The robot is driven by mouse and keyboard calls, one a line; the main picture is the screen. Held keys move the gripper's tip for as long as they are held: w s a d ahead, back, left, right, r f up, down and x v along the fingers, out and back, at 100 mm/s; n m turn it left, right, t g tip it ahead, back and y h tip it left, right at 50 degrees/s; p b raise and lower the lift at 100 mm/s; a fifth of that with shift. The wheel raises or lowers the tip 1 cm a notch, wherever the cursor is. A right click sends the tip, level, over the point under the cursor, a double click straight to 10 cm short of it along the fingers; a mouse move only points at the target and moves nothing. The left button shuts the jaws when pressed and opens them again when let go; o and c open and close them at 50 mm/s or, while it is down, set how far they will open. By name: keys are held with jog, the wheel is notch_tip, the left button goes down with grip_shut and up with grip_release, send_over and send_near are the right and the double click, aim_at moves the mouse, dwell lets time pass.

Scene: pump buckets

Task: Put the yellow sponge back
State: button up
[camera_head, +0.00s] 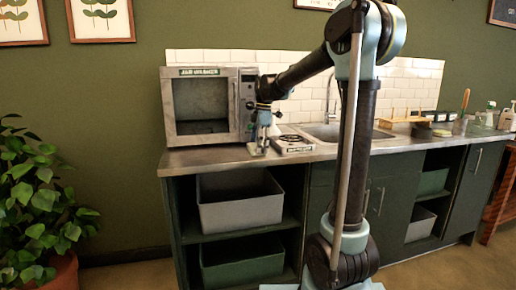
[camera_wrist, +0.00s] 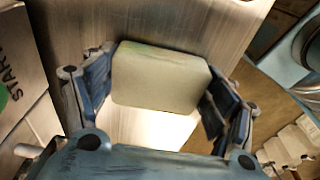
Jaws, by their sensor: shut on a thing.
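A pale cream-yellow sponge (camera_wrist: 158,76), a rounded block with a greenish-yellow tint along one edge, sits between the two blue-grey fingers of my gripper (camera_wrist: 157,98) in the wrist view. My gripper is shut on it from both sides. In the head view my gripper (camera_head: 259,146) points down low over the left part of the counter (camera_head: 208,158), in front of the jar washer (camera_head: 203,103). The sponge is tiny there, at the fingertips. I cannot tell whether it touches the counter.
A small flat device (camera_head: 293,144) stands just right of my gripper, then the sink (camera_head: 345,132). A wooden rack (camera_head: 403,121), a small yellowish-green item (camera_head: 442,133) and bottles (camera_head: 489,114) crowd the counter's right end. A grey bin (camera_head: 240,208) sits on the shelf below.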

jog(key=shift+f, duration=0.15)
jog(key=o, duration=1)
notch_tip(320, 180, up, 12)
jog(key=d, duration=0.1)
jog(key=s+d+f+m, duration=0.5)
jog(key=s+d, duration=0.3)
jog(key=s+d+f+m+t, duration=0.1)
jog(key=s+d+f+m, duration=0.3)
jog(key=s+f, duration=0.4)
jog(key=s+d+f+m+h, duration=0.1)
jog(key=s+d+f+m, duration=0.3)
jog(key=s+f+m, duration=0.2)
jog(key=s+d+f+m+t, duration=0.1)
jog(key=s+d+f+m, duration=0.3)
jog(key=s+f, duration=0.6)
jog(key=shift+s+f+m+t, duration=0.1)
jog(key=shift+f+m+t, duration=0.3)
jog(key=shift+m, duration=0.6)
jog(key=shift+f, duration=0.1)
